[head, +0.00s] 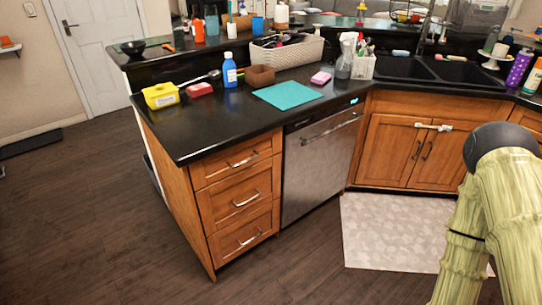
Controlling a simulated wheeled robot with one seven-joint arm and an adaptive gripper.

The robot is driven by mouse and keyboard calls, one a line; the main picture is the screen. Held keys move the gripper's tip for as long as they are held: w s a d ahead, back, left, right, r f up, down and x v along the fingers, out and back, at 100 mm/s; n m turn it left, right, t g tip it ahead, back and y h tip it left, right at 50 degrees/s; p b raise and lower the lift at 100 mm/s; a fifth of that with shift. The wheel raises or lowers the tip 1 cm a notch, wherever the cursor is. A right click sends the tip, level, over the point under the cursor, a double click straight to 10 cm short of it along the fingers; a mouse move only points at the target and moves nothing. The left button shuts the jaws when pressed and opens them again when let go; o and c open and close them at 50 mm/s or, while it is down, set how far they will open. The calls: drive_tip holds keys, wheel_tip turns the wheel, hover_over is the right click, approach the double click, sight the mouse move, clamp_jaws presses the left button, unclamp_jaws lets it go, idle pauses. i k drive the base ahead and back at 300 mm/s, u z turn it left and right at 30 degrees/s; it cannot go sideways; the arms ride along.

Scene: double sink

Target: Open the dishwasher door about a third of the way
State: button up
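The dishwasher (318,170) is built in under the black counter, in the middle of the head view. Its front is brushed steel with a dark strip along the top and a small lit patch at the top right. A long bar handle (331,128) runs across the upper part of the door. The door looks shut, upright and flush with the cabinets beside it. My arm shows at the right edge, with pale bamboo-patterned links and a dark round joint, well apart from the dishwasher. My gripper is not in view.
A drawer cabinet (236,202) stands left of the dishwasher, and the sink cabinet (398,150) stands right of it. A light mat (385,235) lies on the floor before the sink. The dark wooden floor before the dishwasher is clear. A teal mat (288,95) lies on the counter above.

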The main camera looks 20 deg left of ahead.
sight(317, 148)
drive_tip(key=u, duration=0.25)
drive_tip(key=i, duration=1.2)
drive_tip(key=z, duration=0.15)
